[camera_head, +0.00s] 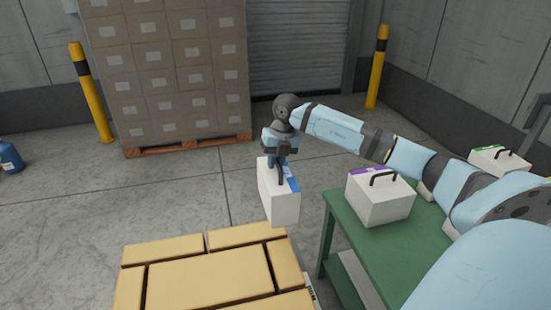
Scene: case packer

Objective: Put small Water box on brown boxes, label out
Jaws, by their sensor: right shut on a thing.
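My right gripper (281,160) is shut on the top handle of a small white box (283,205) with a blue strip along its top edge. The box hangs in the air, between the brown boxes and the green table. No readable label shows on the faces in view. The brown boxes (210,281) form a flat yellowish-brown layer at the bottom of the view, with narrow gaps between them. The hanging box is just beyond their far right corner in the picture. My left gripper is not in view.
A green table (342,222) at the right holds a white box with a purple strip (379,200) and another with a green strip (499,159). A tall carton stack (170,75) stands on a pallet behind. Yellow posts (92,92) flank it. Open floor lies left.

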